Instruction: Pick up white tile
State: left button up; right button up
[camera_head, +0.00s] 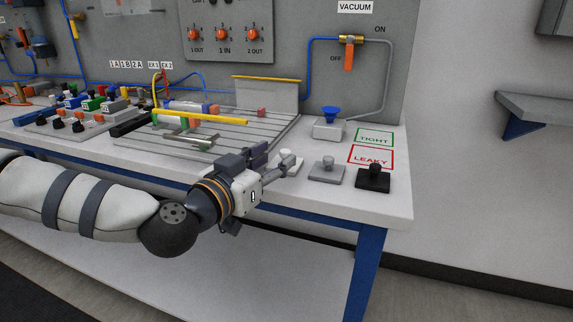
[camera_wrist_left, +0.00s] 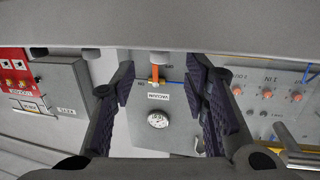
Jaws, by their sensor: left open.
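The white tile (camera_head: 295,164) lies on the bench near its front edge, with a pale knob on top. It is partly hidden behind my left gripper (camera_head: 268,166). The left gripper comes in from the left at the bench's front edge, right beside the tile in the picture; I cannot tell if they touch. Its fingers are apart. In the left wrist view the open left gripper (camera_wrist_left: 162,90) has nothing visibly held between its fingers, and the white tile cannot be made out there. My right gripper is not in view.
A grey tile (camera_head: 328,170) and a black tile (camera_head: 373,179) stand to the right. Behind are a blue suction cup on a block (camera_head: 329,126) and the TIGHT (camera_head: 375,138) and LEAKY (camera_head: 370,157) marked areas. A slotted plate (camera_head: 205,140) with cylinders lies left.

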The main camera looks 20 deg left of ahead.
aim_at(285, 151)
pick_arm(q)
jog(key=x, duration=0.4)
jog(key=shift+w+d+f, duration=0.1)
jog(key=shift+w, duration=0.3)
grip_shut()
